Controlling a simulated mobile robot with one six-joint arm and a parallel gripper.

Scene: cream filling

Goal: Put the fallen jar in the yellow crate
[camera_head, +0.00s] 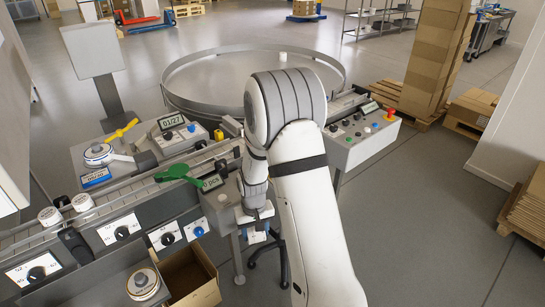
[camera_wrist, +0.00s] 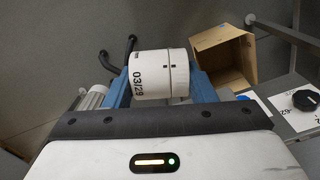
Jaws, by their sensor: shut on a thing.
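A white jar (camera_wrist: 160,72) with "03/29" on its side lies between the two blue fingers of my gripper (camera_wrist: 161,82) in the wrist view. My gripper is shut on it, with a finger on either side. In the head view my gripper (camera_head: 256,226) hangs beside the front of the conveyor machine, largely hidden by my arm. The held jar is hard to make out there. I cannot make out a yellow crate in either view.
An open cardboard box (camera_head: 193,278) stands below the conveyor and also shows in the wrist view (camera_wrist: 224,58). White jars (camera_head: 82,202) stand on the conveyor at left. A round turntable (camera_head: 215,83) is behind my arm. Open floor (camera_head: 425,215) lies to the right.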

